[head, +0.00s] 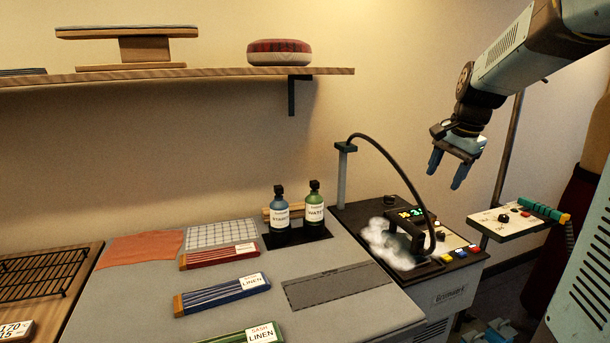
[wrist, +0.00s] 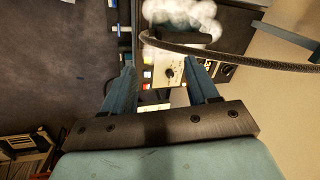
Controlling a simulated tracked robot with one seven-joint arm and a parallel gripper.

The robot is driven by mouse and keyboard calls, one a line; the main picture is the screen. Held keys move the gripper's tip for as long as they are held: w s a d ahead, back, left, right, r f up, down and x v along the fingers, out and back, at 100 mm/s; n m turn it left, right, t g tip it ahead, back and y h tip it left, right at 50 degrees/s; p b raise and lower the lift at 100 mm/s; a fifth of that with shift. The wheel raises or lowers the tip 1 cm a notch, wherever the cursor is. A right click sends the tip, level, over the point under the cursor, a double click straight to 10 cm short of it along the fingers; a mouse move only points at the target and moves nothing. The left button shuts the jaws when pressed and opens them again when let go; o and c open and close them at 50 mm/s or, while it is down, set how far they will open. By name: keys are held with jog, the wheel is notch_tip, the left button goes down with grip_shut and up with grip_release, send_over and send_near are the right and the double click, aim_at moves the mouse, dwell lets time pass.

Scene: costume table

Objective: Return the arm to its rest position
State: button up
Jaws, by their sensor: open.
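My gripper (head: 447,171) hangs from my raised arm at the upper right of the head view, with its two blue fingers pointing down and apart. It is open and empty, in the air above and to the right of the steam station (head: 462,284). In the wrist view my gripper (wrist: 158,88) shows both blue fingers spread with nothing between them. Beyond the fingers lie a control panel with a dark knob (wrist: 169,73) and white steam (wrist: 185,18).
A dark hose (head: 408,180) arches over the station from a post. A small side panel (head: 503,221) stands to its right. The grey table (head: 330,258) holds sash bundles, including a blue one (head: 225,294), and two bottles (head: 315,205). A wooden shelf (head: 220,73) runs along the wall.

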jog(key=s+a+n+t, duration=0.1)
jog(key=s+a+n, duration=0.2)
jog(key=s, duration=0.5)
jog(key=s+a+f+n, duration=0.1)
jog(key=s+a+n, duration=0.2)
jog(key=s, duration=0.4)
jog(key=s+a+f+n+t+h, duration=0.1)
jog(key=s+a+n, duration=0.2)
jog(key=s, duration=0.5)
jog(key=shift+s+a+n+t, duration=0.15)
jog(key=shift+s+n+t, duration=0.2)
jog(key=shift+n, duration=0.45)
